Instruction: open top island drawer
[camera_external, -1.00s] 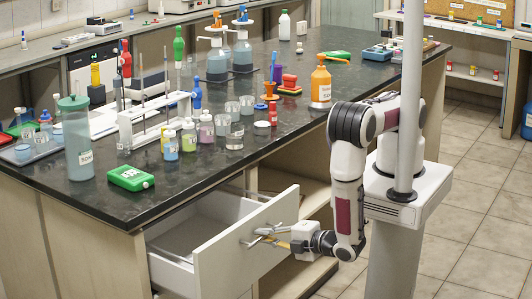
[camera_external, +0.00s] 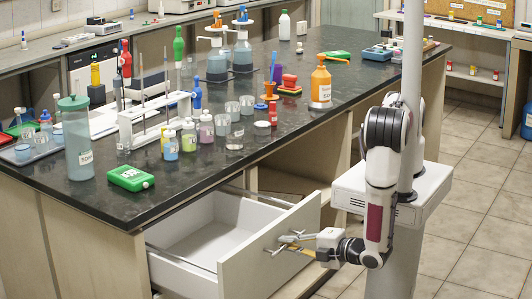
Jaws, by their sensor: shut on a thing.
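The top island drawer (camera_external: 250,262) stands out from the near side of the island, under the black top. Its white inside (camera_external: 203,240) shows and looks empty. A metal bar handle (camera_external: 288,244) is on its front. My gripper (camera_external: 297,244) is at the handle, reaching in from the right, and is shut on it. The fingertips are small in the picture and partly merge with the handle.
The black island top (camera_external: 120,208) carries bottles, beakers and a burette stand (camera_external: 150,118) above the drawer. A green box (camera_external: 131,178) lies close to its edge. Open shelves (camera_external: 285,183) are right of the drawer.

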